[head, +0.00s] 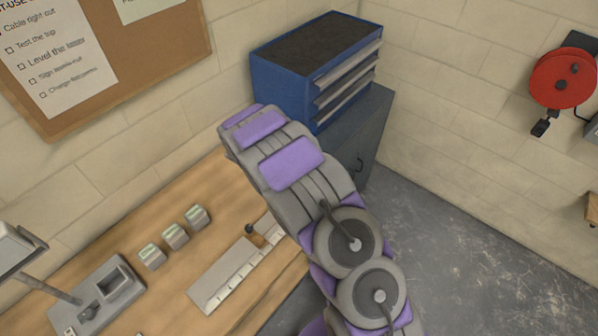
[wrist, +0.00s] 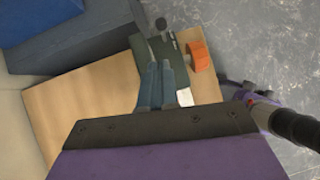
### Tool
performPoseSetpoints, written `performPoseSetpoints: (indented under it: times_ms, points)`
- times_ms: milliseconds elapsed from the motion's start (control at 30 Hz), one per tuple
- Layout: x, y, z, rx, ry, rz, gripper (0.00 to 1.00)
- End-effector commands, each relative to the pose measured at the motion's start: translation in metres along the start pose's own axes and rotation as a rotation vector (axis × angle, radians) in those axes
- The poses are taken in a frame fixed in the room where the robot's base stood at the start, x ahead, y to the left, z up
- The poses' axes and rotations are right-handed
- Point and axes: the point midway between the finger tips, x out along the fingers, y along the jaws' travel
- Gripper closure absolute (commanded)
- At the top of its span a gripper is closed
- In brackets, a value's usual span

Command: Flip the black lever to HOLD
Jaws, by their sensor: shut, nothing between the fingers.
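In the wrist view, two blue-grey fingers of my gripper (wrist: 161,66) reach up from behind a dark edge and lie side by side, shut and empty. Their tips are over or against a dark green-black object (wrist: 146,50) on the bench end; I cannot tell whether they touch. No black lever or HOLD marking can be made out there. In the head view my arm hides that end of the bench.
The wooden bench (head: 165,221) holds several small blocks (head: 176,236) and a long pale plate (head: 226,278). A blue drawer chest (head: 283,93) sits on a dark cabinet (head: 362,141). An orange piece (wrist: 198,55) lies near the fingers. The floor (head: 480,260) at right is clear.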

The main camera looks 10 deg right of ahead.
Motion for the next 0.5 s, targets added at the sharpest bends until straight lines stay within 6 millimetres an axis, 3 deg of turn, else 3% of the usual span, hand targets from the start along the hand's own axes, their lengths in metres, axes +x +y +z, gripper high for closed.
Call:
performPoseSetpoints:
  times_ms: [200, 500]
  points:
    - [-0.04, 0.001, 0.018, 0.004, 0.001, 0.003, 1.0]
    - [-0.062, 0.002, 0.025, 0.0, 0.002, -0.001, 1.0]
